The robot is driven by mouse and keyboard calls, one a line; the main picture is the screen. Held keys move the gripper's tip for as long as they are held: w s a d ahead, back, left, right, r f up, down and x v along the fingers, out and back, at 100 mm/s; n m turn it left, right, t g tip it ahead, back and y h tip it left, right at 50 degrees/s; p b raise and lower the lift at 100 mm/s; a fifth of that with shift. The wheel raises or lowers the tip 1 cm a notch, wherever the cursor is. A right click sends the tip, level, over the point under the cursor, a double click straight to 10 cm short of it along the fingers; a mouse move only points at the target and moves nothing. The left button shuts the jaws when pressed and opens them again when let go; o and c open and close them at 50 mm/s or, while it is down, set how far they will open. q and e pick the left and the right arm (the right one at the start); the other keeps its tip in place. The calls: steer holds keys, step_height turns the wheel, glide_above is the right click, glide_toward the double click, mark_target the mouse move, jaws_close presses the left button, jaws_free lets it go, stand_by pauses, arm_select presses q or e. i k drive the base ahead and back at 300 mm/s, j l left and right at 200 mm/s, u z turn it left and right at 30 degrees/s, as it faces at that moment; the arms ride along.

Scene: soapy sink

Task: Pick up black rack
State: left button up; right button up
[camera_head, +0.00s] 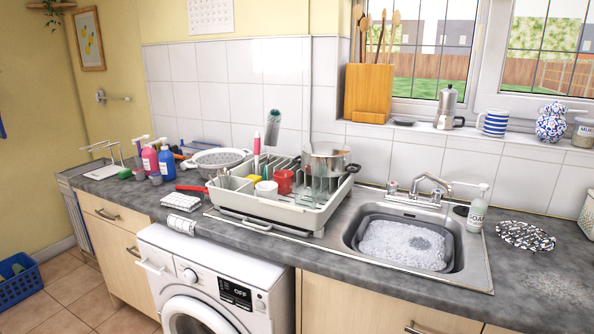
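No clearly black rack stands out in the head view. A cream dish rack (268,209) sits on the counter left of the sink, holding a pot (325,162), a red mug (285,181), a white cup (266,191), a yellow item and glasses. A thin wire rack (104,148) stands at the far left end of the counter; its colour looks light. Neither of my grippers is in view.
The sink (469,270) holds a grey basin (357,240) with foamy water. A tap (432,183) and soap bottle (476,214) stand behind it. Coloured bottles (150,160) and a colander (216,159) are at the left. A patterned mat (525,236) lies right; counter around it is clear.

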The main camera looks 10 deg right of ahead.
mark_target(551, 239)
steer(key=i+l, duration=0.1)
steer(key=i, duration=0.35)
steer(key=i+z, duration=0.65)
steer(key=i, duration=0.15)
steer(key=z, duration=1.5)
